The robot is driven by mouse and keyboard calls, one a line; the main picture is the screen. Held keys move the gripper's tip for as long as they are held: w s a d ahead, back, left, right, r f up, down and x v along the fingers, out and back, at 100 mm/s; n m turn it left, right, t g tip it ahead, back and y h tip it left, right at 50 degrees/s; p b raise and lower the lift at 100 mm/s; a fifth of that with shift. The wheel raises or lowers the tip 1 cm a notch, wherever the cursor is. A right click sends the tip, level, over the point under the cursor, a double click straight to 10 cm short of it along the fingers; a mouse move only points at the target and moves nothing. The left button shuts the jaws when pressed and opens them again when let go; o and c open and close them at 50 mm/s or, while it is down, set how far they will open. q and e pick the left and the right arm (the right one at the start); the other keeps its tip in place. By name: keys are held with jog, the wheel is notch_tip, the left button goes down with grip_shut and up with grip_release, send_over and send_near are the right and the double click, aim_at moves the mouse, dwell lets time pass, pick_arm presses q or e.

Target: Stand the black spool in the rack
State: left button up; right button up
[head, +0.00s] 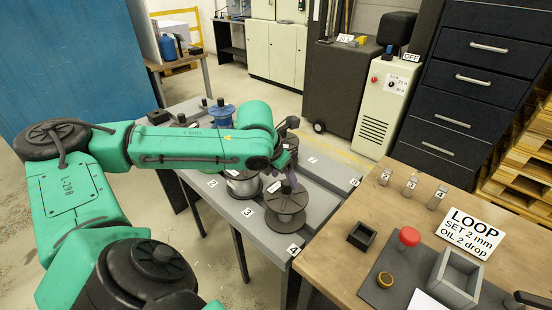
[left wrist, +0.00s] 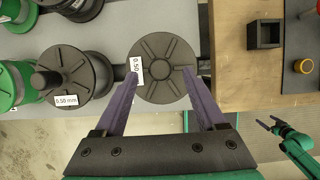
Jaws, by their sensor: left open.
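A dark spool (head: 286,203) stands upright at the front end of the grey numbered bench, near tag 4. In the left wrist view the top flange of a dark spool (left wrist: 163,62), with a 0.50 label, lies ahead of and between my fingers. My left gripper (head: 287,172) is open above the spool; its purple fingers (left wrist: 160,88) are apart, with nothing clearly held. The spool's lower part is hidden in the wrist view. The numbered grey surface (head: 262,236) may be the rack; I cannot tell its slots clearly. My right gripper (left wrist: 270,124) appears open at the right.
A silver-wound spool (head: 242,183) and a blue spool (head: 222,112) stand farther back, with more spools nearby. The wooden table (head: 335,245) at right holds a small black box (head: 362,236), a red knob (head: 409,237) and a grey open box (head: 455,278).

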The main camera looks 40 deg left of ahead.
pick_arm(q)
jog(key=p+v, duration=0.1)
jog(key=v, duration=0.8)
